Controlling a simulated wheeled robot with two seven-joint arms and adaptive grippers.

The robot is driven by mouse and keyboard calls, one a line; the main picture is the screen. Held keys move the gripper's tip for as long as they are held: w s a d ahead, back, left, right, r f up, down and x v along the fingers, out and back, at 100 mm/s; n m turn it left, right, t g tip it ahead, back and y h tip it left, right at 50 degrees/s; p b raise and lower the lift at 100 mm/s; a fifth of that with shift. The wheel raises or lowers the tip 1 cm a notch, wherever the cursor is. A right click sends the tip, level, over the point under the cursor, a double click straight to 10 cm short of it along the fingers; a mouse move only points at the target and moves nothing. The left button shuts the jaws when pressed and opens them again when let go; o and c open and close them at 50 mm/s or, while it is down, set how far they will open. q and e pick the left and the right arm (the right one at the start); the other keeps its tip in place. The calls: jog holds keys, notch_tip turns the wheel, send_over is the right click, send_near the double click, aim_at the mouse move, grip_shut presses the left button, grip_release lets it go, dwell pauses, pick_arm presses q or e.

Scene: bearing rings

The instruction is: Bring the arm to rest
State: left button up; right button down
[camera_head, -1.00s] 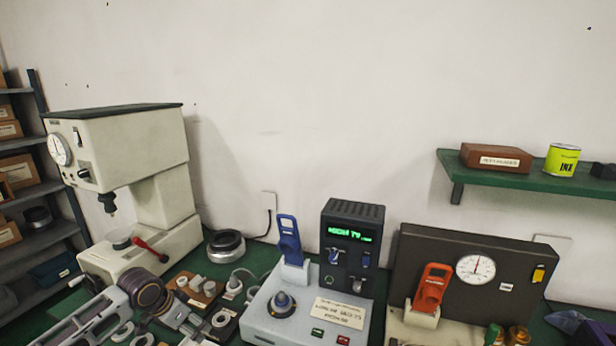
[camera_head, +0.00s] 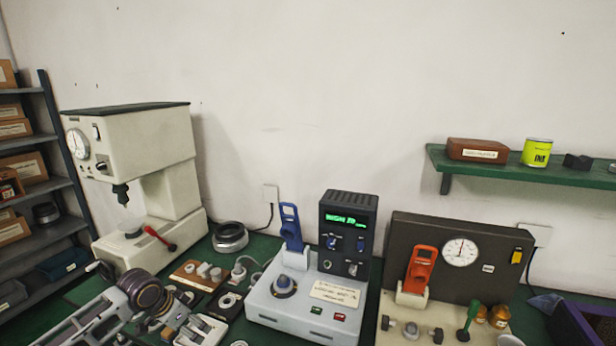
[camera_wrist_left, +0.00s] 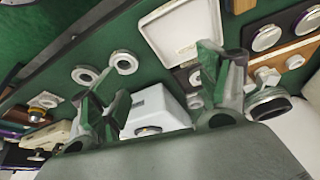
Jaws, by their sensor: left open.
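My left arm (camera_head: 80,325) comes in from the lower left of the head view, low over the green bench. Its gripper (camera_head: 178,318) is at the bottom of that view, left of the light grey box with the blue handset. In the left wrist view the two fingers of my left gripper (camera_wrist_left: 152,85) stand wide apart and nothing is held between them. Bench items show past the fingers, among them a white box (camera_wrist_left: 158,108) and loose rings (camera_wrist_left: 124,62). My right gripper is in neither view.
A cream press (camera_head: 165,185) stands behind my left arm. A dark bearing ring (camera_head: 230,237) lies right of it. The grey box (camera_head: 310,300) and a dark gauge panel (camera_head: 455,290) stand further right. A wooden block with small parts (camera_head: 198,274) lies near my gripper. The bench is crowded.

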pick_arm(q)
jog(key=s+d+f, duration=0.7)
jog(key=s+d, duration=0.5)
jog(key=d, duration=0.1)
jog(key=shift+s+a+n+y, duration=1)
jog(key=shift+s+a+n, duration=0.8)
jog(key=shift+s, duration=4.55)
notch_tip(320, 180, down, 32)
jog(key=s+g, duration=0.2)
jog(key=s+a+f, duration=0.3)
jog(key=s+f, duration=1.7)
jog(key=s, duration=0.3)
jog(key=shift+a+g, duration=0.15)
jog(key=shift+g, duration=0.25)
jog(key=shift+f, duration=0.1)
